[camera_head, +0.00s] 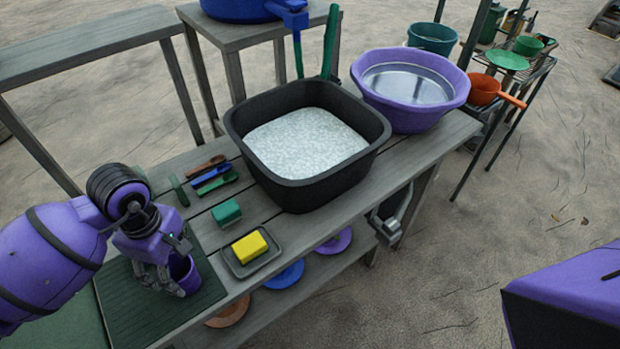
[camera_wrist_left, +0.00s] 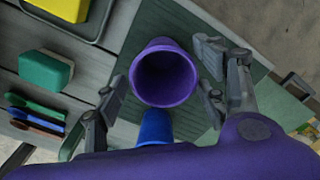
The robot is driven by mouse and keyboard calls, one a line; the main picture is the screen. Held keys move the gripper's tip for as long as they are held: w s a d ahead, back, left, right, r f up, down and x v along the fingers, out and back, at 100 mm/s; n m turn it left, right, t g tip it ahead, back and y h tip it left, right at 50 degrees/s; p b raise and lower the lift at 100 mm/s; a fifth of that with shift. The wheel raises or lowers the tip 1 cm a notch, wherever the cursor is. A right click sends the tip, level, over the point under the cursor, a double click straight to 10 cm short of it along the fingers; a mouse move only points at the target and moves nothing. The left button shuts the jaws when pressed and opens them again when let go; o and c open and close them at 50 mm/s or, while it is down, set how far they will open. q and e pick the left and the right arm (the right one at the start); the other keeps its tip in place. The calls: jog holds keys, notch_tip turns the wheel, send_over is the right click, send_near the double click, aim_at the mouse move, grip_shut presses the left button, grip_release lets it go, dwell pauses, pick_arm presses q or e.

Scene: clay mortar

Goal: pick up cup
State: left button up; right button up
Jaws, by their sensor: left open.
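A purple cup (camera_head: 185,271) stands on the dark green mat (camera_head: 152,316) at the table's near left end. My left gripper (camera_head: 172,283) is right at the cup. In the left wrist view the cup (camera_wrist_left: 164,72) shows its open mouth, and the two fingers of my left gripper (camera_wrist_left: 163,95) are spread, one on each side of it, with gaps between. A blue cup (camera_wrist_left: 156,127) is beside the purple one, partly hidden by my purple gripper body. My right gripper is not in view.
A yellow sponge (camera_head: 250,246) on a grey tray (camera_head: 235,267), a green block (camera_head: 227,212) and several spoons (camera_head: 211,177) lie right of the mat. A black basin (camera_head: 325,189) with foamy water and a purple basin (camera_head: 447,119) stand farther back.

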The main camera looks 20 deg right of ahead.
aim_at(184, 272)
pick_arm(q)
notch_tip(184, 272, down, 6)
jog(key=shift+f, duration=0.15)
dwell(0.3)
jog(key=c, duration=1.2)
